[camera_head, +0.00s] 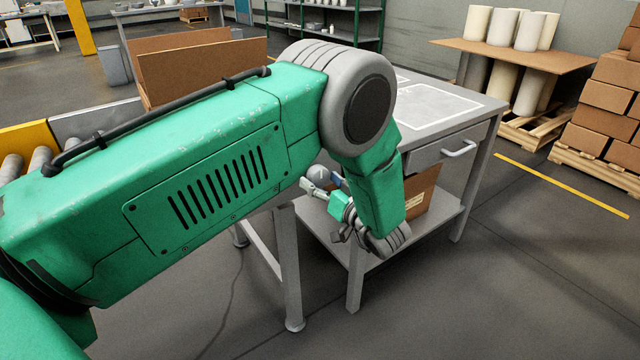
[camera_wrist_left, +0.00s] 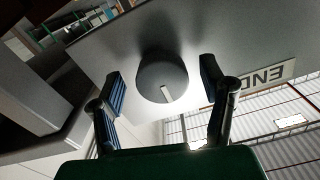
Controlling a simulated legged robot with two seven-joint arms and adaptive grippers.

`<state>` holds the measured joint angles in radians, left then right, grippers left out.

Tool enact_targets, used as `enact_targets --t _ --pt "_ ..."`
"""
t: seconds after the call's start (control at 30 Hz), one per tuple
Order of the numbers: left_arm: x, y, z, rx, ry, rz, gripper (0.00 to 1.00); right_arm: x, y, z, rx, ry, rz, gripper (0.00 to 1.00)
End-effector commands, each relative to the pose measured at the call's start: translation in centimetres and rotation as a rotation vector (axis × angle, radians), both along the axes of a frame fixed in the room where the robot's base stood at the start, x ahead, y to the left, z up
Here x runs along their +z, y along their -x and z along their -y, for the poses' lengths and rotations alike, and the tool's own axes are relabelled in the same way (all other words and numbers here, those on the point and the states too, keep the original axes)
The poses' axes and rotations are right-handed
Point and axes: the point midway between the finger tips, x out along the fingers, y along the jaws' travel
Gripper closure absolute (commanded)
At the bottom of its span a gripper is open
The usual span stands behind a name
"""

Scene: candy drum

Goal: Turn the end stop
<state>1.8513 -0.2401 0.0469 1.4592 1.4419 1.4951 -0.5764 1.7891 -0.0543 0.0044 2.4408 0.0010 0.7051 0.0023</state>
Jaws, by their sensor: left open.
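The end stop is a dark grey round knob (camera_wrist_left: 160,68) with a short pale mark on its face, mounted on a grey panel (camera_wrist_left: 110,40) in the left wrist view. A white label reading END (camera_wrist_left: 266,80) is to its right, partly cut by a finger. My left gripper (camera_wrist_left: 160,78) is open, with one blue-padded finger on each side of the knob and a visible gap to both. In the head view my left gripper (camera_head: 322,184) is small, beside the table's near left corner, partly hidden by my own arm. My right gripper is not in view.
A grey table (camera_head: 440,107) with a drawer and lower shelf stands behind my arm. A cardboard box (camera_head: 422,190) sits on that shelf. A roller conveyor (camera_head: 40,158) is at the left. Stacked boxes (camera_head: 605,95) stand at the right, with open floor in front.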

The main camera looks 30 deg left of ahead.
Motion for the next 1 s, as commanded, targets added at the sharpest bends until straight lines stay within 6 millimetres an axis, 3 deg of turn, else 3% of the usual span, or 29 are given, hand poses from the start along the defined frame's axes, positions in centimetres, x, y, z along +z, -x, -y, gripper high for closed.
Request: enact_targets --t 0.43,0.47,0.6,1.0 --pt "0.23 -0.55 -0.92 -0.002 -0.003 0.001 0.35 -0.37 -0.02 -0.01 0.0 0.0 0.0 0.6" --pt "0.2 -0.55 -0.95 -0.002 -0.003 0.001 0.39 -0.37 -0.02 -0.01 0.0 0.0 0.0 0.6" --pt "0.15 -0.56 -1.03 -0.001 -0.002 0.001 0.85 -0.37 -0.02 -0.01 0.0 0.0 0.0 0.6" --pt "0.09 -0.63 -1.21 -0.002 -0.016 -0.041 0.85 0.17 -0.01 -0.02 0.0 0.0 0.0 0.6"
